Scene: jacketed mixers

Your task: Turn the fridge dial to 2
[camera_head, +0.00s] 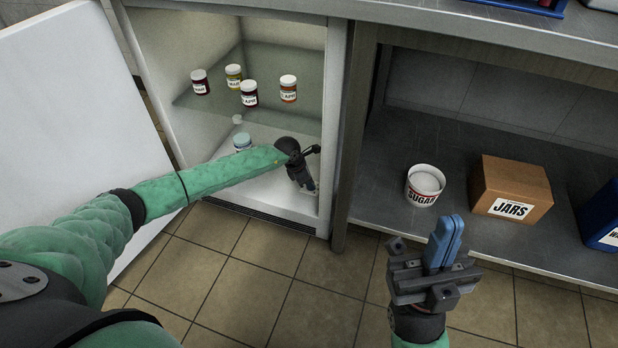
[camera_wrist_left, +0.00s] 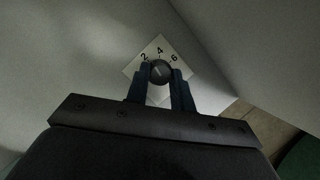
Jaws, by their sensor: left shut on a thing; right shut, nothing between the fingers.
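The fridge dial (camera_wrist_left: 160,70) is a small dark round knob on a white plate (camera_wrist_left: 143,59) marked 2, 4 and 6 in the left wrist view. My left gripper (camera_wrist_left: 161,76) is shut on the dial, with one blue finger on each side. I cannot clearly tell which number the knob's mark points to. In the head view my left gripper (camera_head: 308,184) reaches inside the open fridge (camera_head: 338,110), by its right wall, and the dial is hidden there. My right gripper (camera_head: 446,240) is shut and empty, held over the floor in front of the shelf.
The fridge door (camera_head: 65,110) stands open at the left. Several jars (camera_head: 249,94) stand on the glass shelf (camera_head: 208,103). A sugar tub (camera_head: 424,186) and a jars box (camera_head: 511,190) sit on the lower shelf at right.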

